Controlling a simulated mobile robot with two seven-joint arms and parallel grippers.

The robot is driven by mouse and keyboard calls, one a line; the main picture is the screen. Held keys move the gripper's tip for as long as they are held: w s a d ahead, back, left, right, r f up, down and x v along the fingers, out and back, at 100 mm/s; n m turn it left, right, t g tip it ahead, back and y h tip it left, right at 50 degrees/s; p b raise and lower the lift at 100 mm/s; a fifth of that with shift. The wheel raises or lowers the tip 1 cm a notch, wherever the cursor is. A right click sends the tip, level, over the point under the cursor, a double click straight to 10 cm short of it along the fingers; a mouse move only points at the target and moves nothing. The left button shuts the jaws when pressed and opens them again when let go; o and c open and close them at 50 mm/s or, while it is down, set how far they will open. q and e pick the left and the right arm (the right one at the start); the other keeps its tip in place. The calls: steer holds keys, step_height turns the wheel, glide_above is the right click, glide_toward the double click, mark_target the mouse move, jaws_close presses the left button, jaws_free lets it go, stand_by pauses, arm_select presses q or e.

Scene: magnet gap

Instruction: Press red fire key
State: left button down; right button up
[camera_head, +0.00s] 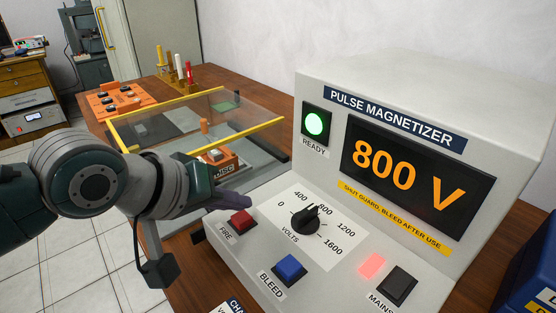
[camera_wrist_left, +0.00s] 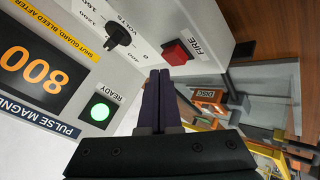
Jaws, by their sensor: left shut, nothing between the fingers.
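The red FIRE key (camera_head: 241,222) sits on the sloped front panel of the grey pulse magnetizer (camera_head: 330,88), at the panel's left. It also shows in the left wrist view (camera_wrist_left: 175,53), ahead of the fingertips. My left gripper (camera_head: 243,198) is shut and empty, with its tips just above and behind the key in the head view. A small gap seems to show between tips and key in the left wrist view; contact cannot be confirmed. The display (camera_head: 402,174) reads 800 V and the green READY lamp (camera_head: 316,123) is lit. My right gripper is not in view.
The volts dial (camera_head: 306,222), blue BLEED key (camera_head: 289,267), lit red light (camera_head: 372,265) and black MAINS switch (camera_head: 398,286) share the panel. A clear guard with yellow edges (camera_head: 205,100) lies over the fixture left of the magnetizer. An orange tray (camera_head: 120,101) sits further back.

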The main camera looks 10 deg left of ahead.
mark_target(237, 222)
arm_select(q)
steer(key=shift+f, duration=0.1)
stand_by(0.3)
steer(key=shift+f, duration=0.35)
steer(key=shift+f+b, duration=0.4)
steer(key=shift+f, duration=0.15)
stand_by(0.6)
steer(key=shift+r, duration=0.1)
steer(key=shift+r+p, duration=0.85)
steer(key=shift+p, duration=0.3)
step_height(237, 222, up, 5)
steer(key=p, duration=0.5)
steer(key=shift+r+p, duration=0.1)
steer(key=shift+p, duration=0.25)
